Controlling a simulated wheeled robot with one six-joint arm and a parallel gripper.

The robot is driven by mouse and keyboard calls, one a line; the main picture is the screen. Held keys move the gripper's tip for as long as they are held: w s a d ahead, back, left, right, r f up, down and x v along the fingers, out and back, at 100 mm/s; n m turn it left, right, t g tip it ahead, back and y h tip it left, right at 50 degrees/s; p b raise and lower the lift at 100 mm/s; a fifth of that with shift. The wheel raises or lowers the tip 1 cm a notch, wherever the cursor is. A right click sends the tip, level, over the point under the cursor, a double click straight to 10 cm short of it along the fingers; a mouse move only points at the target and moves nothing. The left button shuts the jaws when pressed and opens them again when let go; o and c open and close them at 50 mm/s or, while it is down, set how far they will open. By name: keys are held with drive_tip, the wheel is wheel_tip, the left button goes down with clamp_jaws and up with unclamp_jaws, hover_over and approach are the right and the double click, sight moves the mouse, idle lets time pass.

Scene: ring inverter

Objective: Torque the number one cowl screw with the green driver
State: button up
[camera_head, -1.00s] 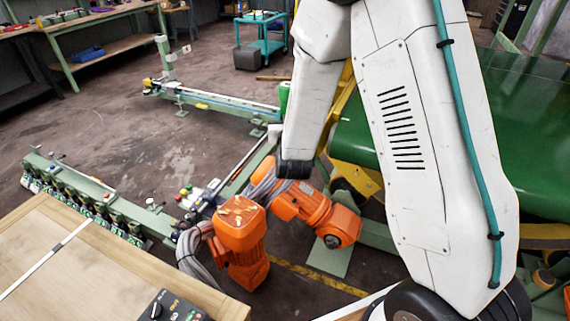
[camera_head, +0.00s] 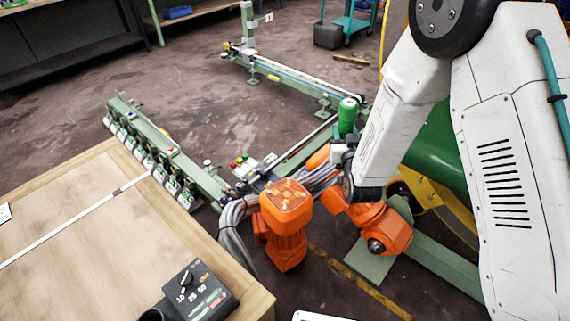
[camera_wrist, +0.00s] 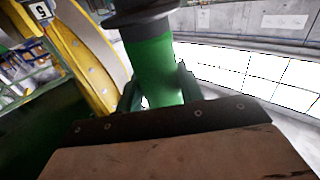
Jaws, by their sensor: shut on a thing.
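The green driver (camera_head: 347,115) stands roughly upright beside my arm in the head view. In the wrist view its green body (camera_wrist: 155,75) sits between the two fingers of my gripper (camera_wrist: 158,92), with a dark collar above. My gripper is shut on it. In the head view my arm partly hides the gripper (camera_head: 344,143). A yellow ring (camera_wrist: 88,55) with small round marks curves at the left of the wrist view. A white number label (camera_wrist: 40,11) is near it, its digit uncertain. I cannot make out the number one cowl screw. The driver's lower end is hidden.
An orange jointed machine (camera_head: 287,210) with grey cables stands just below the driver. A wooden bench (camera_head: 95,235) with a dark control box (camera_head: 200,295) is at the lower left. A green rail frame (camera_head: 285,82) lies behind. Bare floor shows at left of centre.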

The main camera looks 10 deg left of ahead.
drive_tip(key=s+a+f+n+g+y, duration=0.1)
drive_tip(key=s+a+f+n+y, duration=0.1)
drive_tip(key=a, duration=0.6)
drive_tip(key=s+a+f+n+g+y, duration=0.2)
drive_tip(key=s+a+f+y, duration=0.3)
drive_tip(key=a, duration=0.3)
drive_tip(key=shift+s+a+f+n, duration=0.35)
drive_tip(key=shift+s+f, duration=0.2)
drive_tip(key=shift+f, duration=0.25)
drive_tip(key=shift+d+f, duration=0.1)
drive_tip(key=shift+d, duration=0.05)
wheel_tip(320, 180, down, 6)
drive_tip(key=shift+s+f, duration=0.15)
drive_tip(key=shift+f, duration=1.1)
idle(1.8)
